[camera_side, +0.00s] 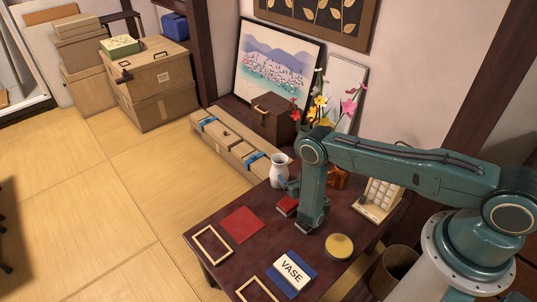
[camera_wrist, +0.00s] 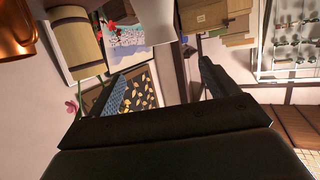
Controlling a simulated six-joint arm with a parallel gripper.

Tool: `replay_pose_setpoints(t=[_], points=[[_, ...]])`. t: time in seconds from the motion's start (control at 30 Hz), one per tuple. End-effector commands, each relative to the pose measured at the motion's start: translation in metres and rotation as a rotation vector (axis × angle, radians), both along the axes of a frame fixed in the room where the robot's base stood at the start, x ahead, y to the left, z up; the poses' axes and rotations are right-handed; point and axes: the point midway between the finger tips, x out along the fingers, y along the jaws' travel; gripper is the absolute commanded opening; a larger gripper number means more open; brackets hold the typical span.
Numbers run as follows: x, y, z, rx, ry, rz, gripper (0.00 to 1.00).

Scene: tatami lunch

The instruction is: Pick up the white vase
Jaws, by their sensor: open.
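The white vase (camera_side: 280,170) stands upright near the back left edge of the dark red table (camera_side: 222,255) in the side view. In the side view my lower arm stands just right of the vase, and the gripper itself is small and partly hidden there. I cannot tell the exact gap to the vase. A blue card marked VASE (camera_side: 292,273) lies near the table's front.
A red square (camera_side: 241,224), wooden frames (camera_side: 212,244) and a yellow-topped round item (camera_side: 339,246) lie on the table. Flowers (camera_side: 320,105), a copper pot (camera_side: 338,178) and a calendar-like stand (camera_side: 380,195) are behind my arm. A long box (camera_side: 225,138) lies beyond the vase.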

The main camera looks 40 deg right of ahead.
Motion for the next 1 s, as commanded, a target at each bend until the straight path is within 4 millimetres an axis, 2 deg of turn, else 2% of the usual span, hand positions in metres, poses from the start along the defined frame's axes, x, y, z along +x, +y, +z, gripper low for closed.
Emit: replay_pose_setpoints(t=[0.47, 1.0], points=[[0.004, -0.002, -0.005, 0.001, 0.000, 0.004, 0.86], [0.041, -0.018, -0.017, 0.001, 0.000, 0.003, 0.86]])
